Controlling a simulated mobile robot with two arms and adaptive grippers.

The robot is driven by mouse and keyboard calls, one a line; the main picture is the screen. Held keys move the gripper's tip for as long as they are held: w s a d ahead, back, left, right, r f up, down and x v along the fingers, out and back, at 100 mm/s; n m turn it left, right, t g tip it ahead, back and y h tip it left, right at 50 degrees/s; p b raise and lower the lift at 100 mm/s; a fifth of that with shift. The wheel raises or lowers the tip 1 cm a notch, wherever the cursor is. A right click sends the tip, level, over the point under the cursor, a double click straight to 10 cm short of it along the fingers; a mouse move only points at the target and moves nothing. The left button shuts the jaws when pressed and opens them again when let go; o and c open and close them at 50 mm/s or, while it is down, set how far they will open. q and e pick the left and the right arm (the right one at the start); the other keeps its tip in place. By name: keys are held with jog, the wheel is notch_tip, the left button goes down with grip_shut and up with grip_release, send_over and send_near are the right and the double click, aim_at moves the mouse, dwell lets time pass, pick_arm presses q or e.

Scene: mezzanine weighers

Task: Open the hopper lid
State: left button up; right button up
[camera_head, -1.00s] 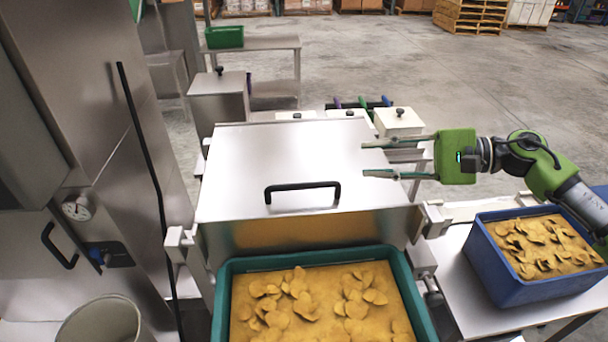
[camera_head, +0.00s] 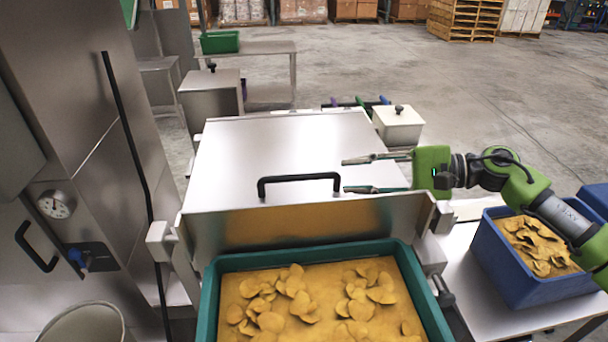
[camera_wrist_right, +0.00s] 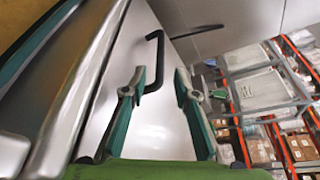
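The hopper lid (camera_head: 270,148) is a flat steel plate, lying closed on the hopper, with a black bar handle (camera_head: 299,180) along its front edge. My right gripper (camera_head: 344,175) is open, its two fingers apart and pointing left over the lid's right side. The handle's right end lies just left of the fingertips, and nothing is between them. In the right wrist view the handle (camera_wrist_right: 155,60) shows just beyond the open fingers, nearer the left one. My left gripper is not in view.
A green crate of chips (camera_head: 212,300) stands against the hopper's front. A blue crate of chips (camera_head: 530,290) is on a table at right. A white lidded box (camera_head: 398,127) stands behind the lid's right corner. A steel cabinet with a gauge (camera_head: 56,204) fills the left.

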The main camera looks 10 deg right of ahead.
aim_at(309, 176)
jog(key=p+x, duration=0.4)
jog(key=x, duration=0.6)
jog(key=shift+w+r, duration=0.1)
jog(key=shift+r, duration=0.1)
jog(key=shift+w+a+f, duration=0.2)
jog(key=shift+a+f, duration=0.1)
jog(key=shift+a, duration=0.15)
grip_shut()
